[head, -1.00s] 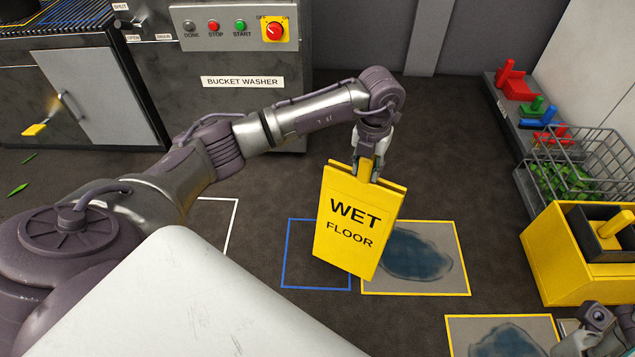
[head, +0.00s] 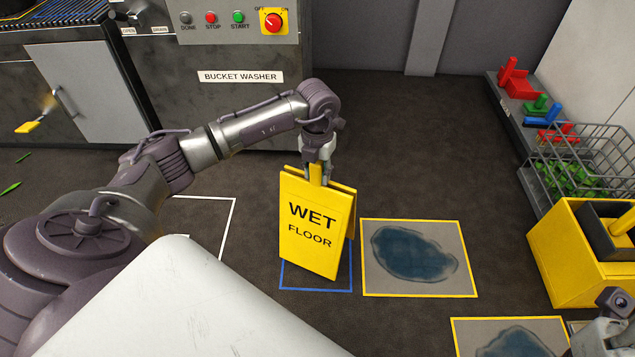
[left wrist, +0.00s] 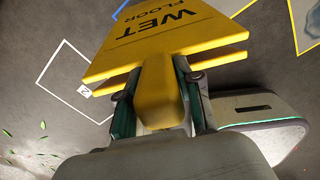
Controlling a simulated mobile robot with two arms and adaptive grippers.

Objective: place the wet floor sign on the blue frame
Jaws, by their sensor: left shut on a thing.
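The yellow wet floor sign (head: 312,222) hangs upright from my left gripper (head: 318,172) in the head view. The gripper is shut on the sign's top handle, which also shows between the fingers in the left wrist view (left wrist: 158,90). The blue frame (head: 318,291) is an outline on the floor. The sign covers most of it from view, and its lower edge shows below the sign. I cannot tell whether the sign touches the floor. Part of my right arm (head: 608,325) shows at the lower right edge; its fingertips are not clear.
A yellow-edged mat with a dark puddle (head: 415,256) lies right of the blue frame; another (head: 512,338) is nearer. A white outline (head: 229,225) lies left. A yellow bucket (head: 575,262) and wire basket (head: 580,165) stand right. The bucket washer (head: 240,110) stands behind.

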